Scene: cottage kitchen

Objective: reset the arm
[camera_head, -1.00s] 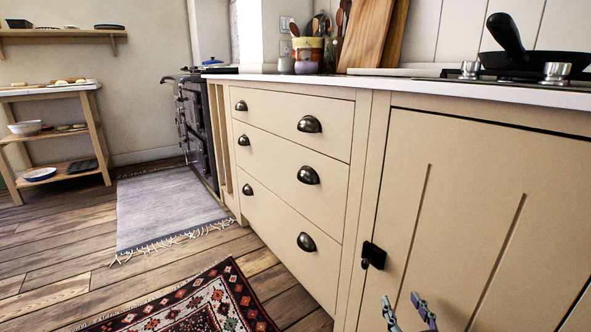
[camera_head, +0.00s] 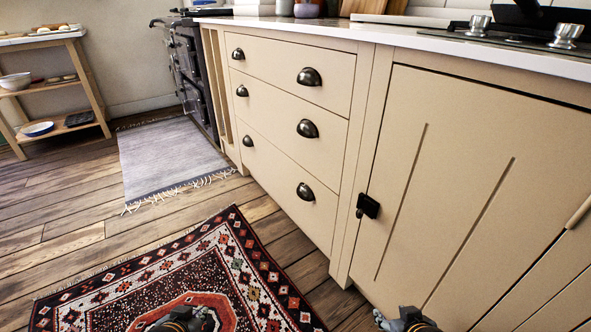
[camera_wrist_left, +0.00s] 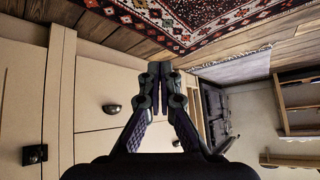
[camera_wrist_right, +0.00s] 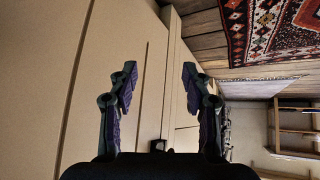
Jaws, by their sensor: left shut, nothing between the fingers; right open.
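My left gripper (camera_wrist_left: 164,75) is shut and empty in the left wrist view, its fingertips together in front of the floor and drawer fronts. My right gripper (camera_wrist_right: 158,75) is open and empty in the right wrist view, its fingers apart in front of the cream cabinet front. In the head view only small dark parts of my two arms show at the bottom edge, the left one over the patterned rug and the right one by the cabinet door. The fingertips cannot be made out there.
Cream drawers (camera_head: 290,110) and a cabinet door (camera_head: 440,170) with a black latch (camera_head: 368,206) line the right under a white counter (camera_head: 440,42). A red patterned rug (camera_head: 235,262) and a grey rug (camera_head: 170,160) lie on the wood floor. A shelf stand (camera_head: 92,92) stands far left.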

